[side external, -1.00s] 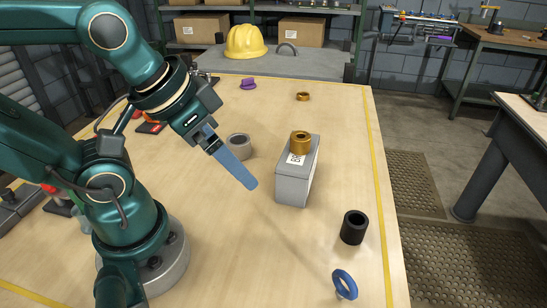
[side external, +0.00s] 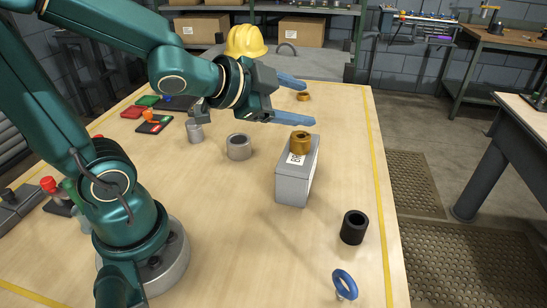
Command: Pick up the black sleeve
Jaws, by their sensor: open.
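The black sleeve (side external: 354,227) stands upright on the wooden table at the front right, with its open bore facing up. My gripper (side external: 303,101) is up over the far middle of the table, well behind and to the left of the sleeve. Nothing hides the sleeve.
A grey box (side external: 295,183) with a brass bushing (side external: 301,142) on top stands between my gripper and the sleeve. A grey ring (side external: 239,147) stands left of the box. A brass ring (side external: 304,96) lies farther back.

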